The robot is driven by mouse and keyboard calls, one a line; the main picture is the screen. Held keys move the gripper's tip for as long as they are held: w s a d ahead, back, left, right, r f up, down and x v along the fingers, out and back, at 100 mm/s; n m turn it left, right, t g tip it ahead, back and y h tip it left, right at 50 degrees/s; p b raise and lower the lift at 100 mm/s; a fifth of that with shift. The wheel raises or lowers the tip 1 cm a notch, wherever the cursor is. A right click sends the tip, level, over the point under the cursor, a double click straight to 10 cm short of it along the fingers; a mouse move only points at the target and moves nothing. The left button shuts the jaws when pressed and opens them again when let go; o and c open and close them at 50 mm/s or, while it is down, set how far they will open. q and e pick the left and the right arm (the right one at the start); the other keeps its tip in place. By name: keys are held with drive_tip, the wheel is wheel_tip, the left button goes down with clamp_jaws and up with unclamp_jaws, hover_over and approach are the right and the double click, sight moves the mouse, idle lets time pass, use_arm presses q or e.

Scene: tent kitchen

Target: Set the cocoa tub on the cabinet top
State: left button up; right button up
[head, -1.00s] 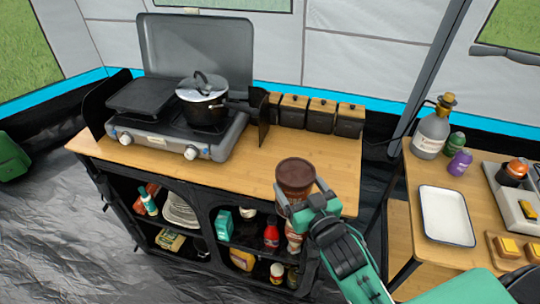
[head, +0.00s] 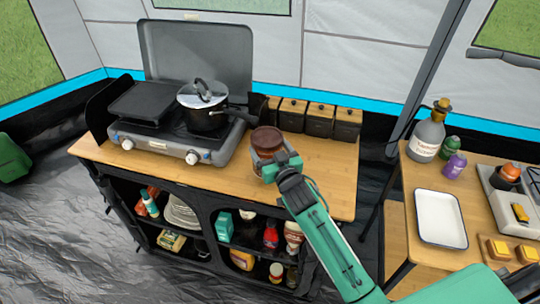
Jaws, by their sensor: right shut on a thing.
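The cocoa tub (head: 267,139) is a brown tub with a dark reddish-brown lid. It is upright over the cabinet top (head: 325,180), just right of the stove. My right gripper (head: 272,163) is shut on it from the front right, and the fingers and wrist hide part of its lower side. I cannot tell whether its base touches the wood. My left gripper is not in view.
A two-burner stove (head: 165,138) with a lidded pot (head: 204,112) stands left of the tub. Several dark wood-lidded canisters (head: 320,118) line the back edge. The cabinet top's right part is clear. A side table holds a white tray (head: 440,218).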

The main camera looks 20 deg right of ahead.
wheel_tip(320, 180, down, 2)
drive_tip(key=shift+f, duration=0.5)
drive_tip(key=shift+f, duration=0.15)
drive_tip(key=o, duration=1.9)
drive_tip(key=shift+s, duration=0.1)
drive_tip(key=shift+p, duration=0.3)
drive_tip(key=shift+s, duration=0.25)
drive_tip(key=s, duration=0.3)
drive_tip(key=s+b, duration=0.1)
drive_tip(key=s, duration=0.3)
drive_tip(key=s+d+b, duration=0.1)
drive_tip(key=s, duration=0.3)
drive_tip(key=shift+s, duration=0.2)
